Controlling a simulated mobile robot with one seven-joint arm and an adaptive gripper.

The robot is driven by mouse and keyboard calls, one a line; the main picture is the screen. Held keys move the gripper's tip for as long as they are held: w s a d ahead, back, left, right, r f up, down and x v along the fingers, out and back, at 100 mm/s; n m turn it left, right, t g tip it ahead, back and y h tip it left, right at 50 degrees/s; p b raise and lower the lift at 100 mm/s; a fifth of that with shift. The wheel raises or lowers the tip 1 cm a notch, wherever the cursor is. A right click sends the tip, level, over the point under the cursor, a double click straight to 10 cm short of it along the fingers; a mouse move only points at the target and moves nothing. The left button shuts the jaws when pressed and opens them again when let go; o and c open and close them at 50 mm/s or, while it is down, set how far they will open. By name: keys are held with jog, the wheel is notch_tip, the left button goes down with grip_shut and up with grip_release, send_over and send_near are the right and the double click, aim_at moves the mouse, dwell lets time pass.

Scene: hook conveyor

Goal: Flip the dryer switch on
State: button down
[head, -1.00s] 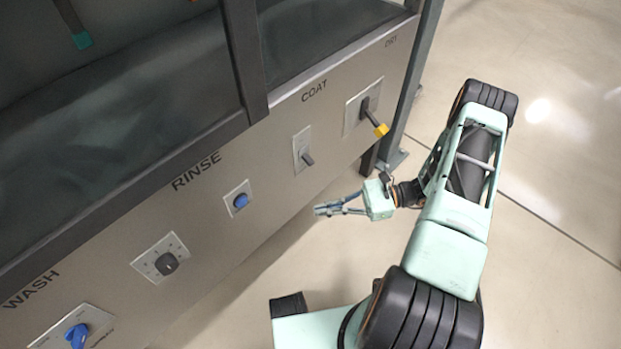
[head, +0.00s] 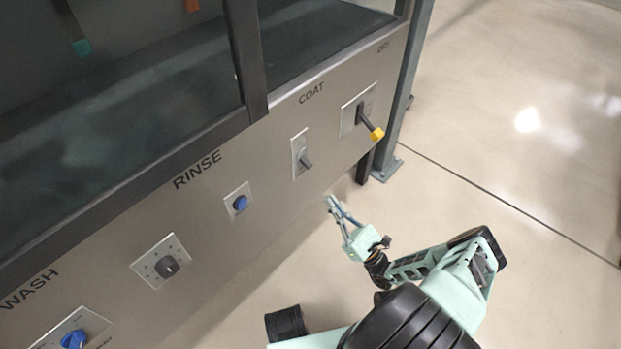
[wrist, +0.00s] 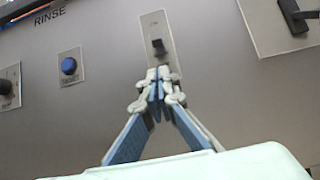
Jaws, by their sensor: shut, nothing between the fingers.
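A small dark toggle switch (head: 305,160) sits on a narrow light plate on the grey machine panel, below the COAT label. Its stub points out and down in the head view. It also shows in the wrist view (wrist: 158,46), just above my fingertips. My gripper (head: 332,203) is shut and empty, below and right of the toggle in the head view. Contact with the plate cannot be told.
Left along the panel are a blue button (head: 239,203), a dark knob (head: 166,266) and a blue knob (head: 73,339). A grey post (head: 396,110) stands at the panel's right end. The floor (head: 480,110) right of it is open.

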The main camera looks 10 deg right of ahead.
aim_at(306, 163)
dwell(0.3)
jog(key=x, duration=1)
jog(key=shift+d+r+g+p, duration=0.15)
jog(key=shift+g+p, duration=0.15)
jog(key=shift+p, duration=0.2)
jog(key=shift+s+h, duration=0.1)
jog(key=shift+h, duration=0.2)
